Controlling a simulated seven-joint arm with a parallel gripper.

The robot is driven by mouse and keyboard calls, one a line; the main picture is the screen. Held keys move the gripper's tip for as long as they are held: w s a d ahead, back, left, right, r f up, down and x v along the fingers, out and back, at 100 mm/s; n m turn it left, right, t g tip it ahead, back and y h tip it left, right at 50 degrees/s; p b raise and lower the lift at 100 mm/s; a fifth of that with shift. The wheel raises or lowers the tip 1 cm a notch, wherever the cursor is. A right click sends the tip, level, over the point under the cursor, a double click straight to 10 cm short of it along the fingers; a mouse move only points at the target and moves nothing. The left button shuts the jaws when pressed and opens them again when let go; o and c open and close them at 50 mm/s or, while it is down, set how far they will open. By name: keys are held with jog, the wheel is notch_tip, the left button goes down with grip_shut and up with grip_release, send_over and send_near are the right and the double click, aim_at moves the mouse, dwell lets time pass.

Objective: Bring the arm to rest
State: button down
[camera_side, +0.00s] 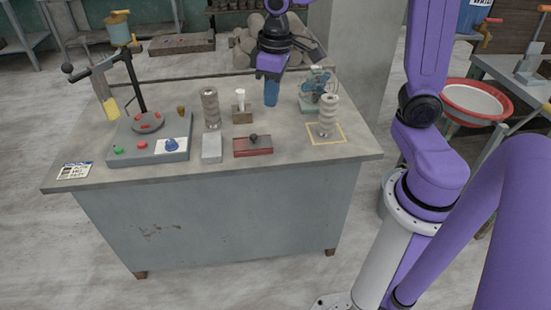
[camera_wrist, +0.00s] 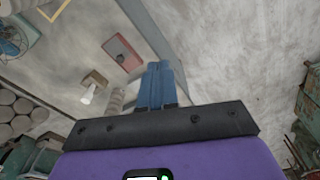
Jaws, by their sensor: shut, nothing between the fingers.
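My gripper (camera_side: 271,103) is shut and empty, its blue fingers pointing down over the back half of the workbench (camera_side: 110,183). In the side view it is between the wooden block with a white cylinder (camera_side: 240,110) and the teal device (camera_side: 318,88). In the wrist view the two blue fingers of my gripper (camera_wrist: 158,66) lie together with nothing between them. The fingertips appear apart from everything on the bench; their exact height is hard to tell.
A ribbed grey column (camera_side: 328,116) stands inside a yellow outline (camera_side: 341,138); another ribbed column (camera_side: 211,108) stands left of the wooden block. A red box with black knob (camera_side: 253,149) and grey block (camera_side: 211,150) lie in front. A stand with buttons (camera_side: 130,153) occupies the left.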

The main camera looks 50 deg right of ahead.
jog(key=s+a+f+n, duration=0.1)
jog(key=s+n, duration=0.3)
jog(key=s, duration=0.6)
jog(key=s+a+f+n, duration=0.1)
jog(key=s+n, duration=0.3)
jog(key=s, duration=0.6)
jog(key=shift+s+a+f+g, duration=0.15)
jog(key=shift+s+f+g, duration=0.15)
jog(key=shift+f, duration=0.15)
jog(key=shift+w, duration=0.15)
